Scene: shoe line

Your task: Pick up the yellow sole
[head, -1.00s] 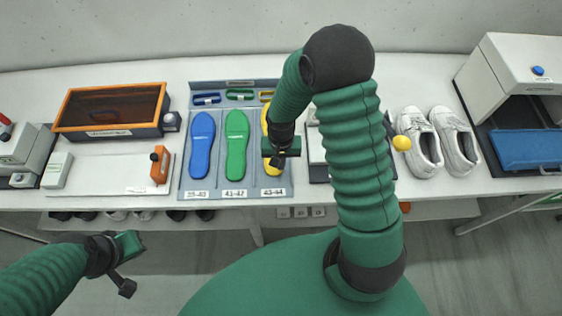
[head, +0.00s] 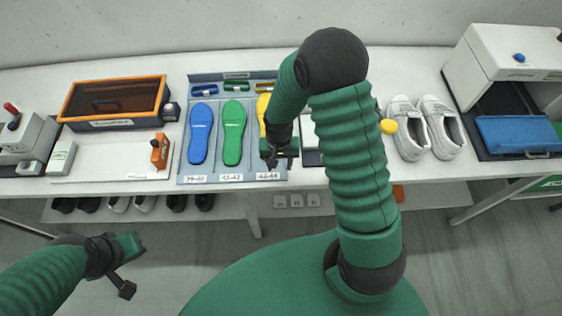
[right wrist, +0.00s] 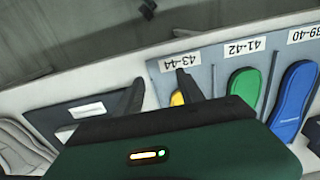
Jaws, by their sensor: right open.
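The yellow sole (head: 262,107) lies in the right-hand slot of the grey sole tray, the slot labelled 43-44. My right arm and gripper hide most of it in the head view; its yellow end also shows in the right wrist view (right wrist: 177,98). My right gripper (head: 279,163) is open over the front part of that slot. In the right wrist view its dark fingers (right wrist: 162,92) show, one overlapping the yellow end; contact cannot be told. My left gripper (head: 130,268) is low at the left, in front of the table; its jaw opening is unclear.
The blue sole (head: 200,133) and green sole (head: 233,133) lie left of the yellow one in the tray (head: 182,150). An orange tool (head: 159,150) stands further left. White shoes (head: 425,125) and a white machine (head: 500,60) are at the right.

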